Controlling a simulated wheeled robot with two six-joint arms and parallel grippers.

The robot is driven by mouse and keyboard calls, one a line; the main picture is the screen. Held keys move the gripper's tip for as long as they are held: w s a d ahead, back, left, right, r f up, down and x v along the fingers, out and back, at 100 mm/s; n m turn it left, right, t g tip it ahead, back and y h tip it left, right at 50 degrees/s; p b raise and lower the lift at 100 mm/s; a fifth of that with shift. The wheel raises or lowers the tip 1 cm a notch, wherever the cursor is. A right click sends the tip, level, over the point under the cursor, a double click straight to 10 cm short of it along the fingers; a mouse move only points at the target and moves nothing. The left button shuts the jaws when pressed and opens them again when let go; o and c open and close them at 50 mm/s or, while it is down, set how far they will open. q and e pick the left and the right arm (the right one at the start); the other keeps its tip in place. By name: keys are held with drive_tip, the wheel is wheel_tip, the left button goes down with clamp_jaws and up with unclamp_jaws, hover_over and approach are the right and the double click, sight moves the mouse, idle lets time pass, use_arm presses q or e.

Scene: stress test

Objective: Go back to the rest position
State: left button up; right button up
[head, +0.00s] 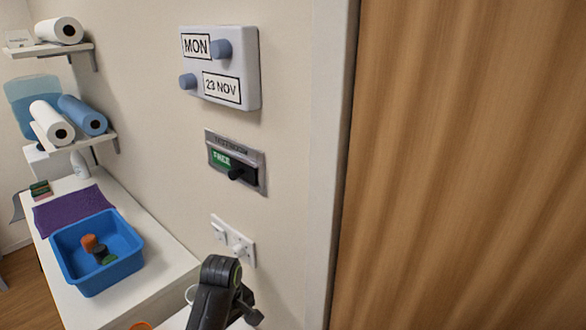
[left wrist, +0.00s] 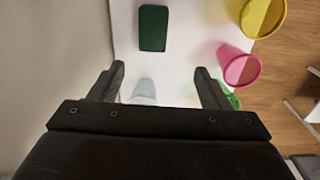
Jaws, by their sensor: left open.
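My left gripper (left wrist: 159,70) is open in the left wrist view, its two dark fingers well apart. Below the gap between them, a pale, whitish object (left wrist: 144,90) shows partly above the gripper body. I cannot tell whether it lies between the fingers or beyond them. In the head view a black arm part of mine (head: 216,290) rises from the bottom edge, in front of the wall and close below a white switch plate (head: 233,240). Its fingertips cannot be made out there. My right gripper is not seen.
A dark green block (left wrist: 153,28) lies on a white surface, with pink (left wrist: 240,68) and yellow (left wrist: 262,16) cups to its right. A blue tub (head: 97,284) stands on the left counter. A wall calendar (head: 250,95), sliding sign (head: 236,160) and wooden door (head: 460,170) show.

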use_arm(q)
drive_tip(key=s+a+f+m+t, duration=0.1)
drive_tip(key=s+a+f+m, duration=0.1)
drive_tip(key=s+a+f, duration=0.35)
drive_tip(key=s+a+r+m+t+y, duration=0.1)
drive_tip(key=s+a+r+m, duration=0.15)
drive_tip(key=s, duration=0.55)
drive_tip(key=s+a+r+m+t, duration=0.1)
drive_tip(key=s+a+m, duration=0.2)
drive_tip(key=s, duration=0.4)
drive_tip(key=s+a+r+m+t+y, duration=0.1)
drive_tip(key=s+a+m, duration=0.15)
drive_tip(key=s, duration=0.55)
wheel_tip(320, 180, down, 27)
drive_tip(key=a+g+b, duration=0.2)
drive_tip(key=b, duration=0.2)
drive_tip(key=s+d+f+b, duration=0.1)
drive_tip(key=s+f, duration=0.6)
drive_tip(key=f, duration=0.3)
drive_tip(key=s+f+g+h+b, duration=0.1)
drive_tip(key=s+f+b, duration=0.1)
drive_tip(key=s+f, duration=0.6)
wheel_tip(320, 180, down, 3)
drive_tip(key=shift+d+r, duration=0.15)
drive_tip(key=shift+d, duration=0.2)
drive_tip(key=shift+o, duration=0.3)
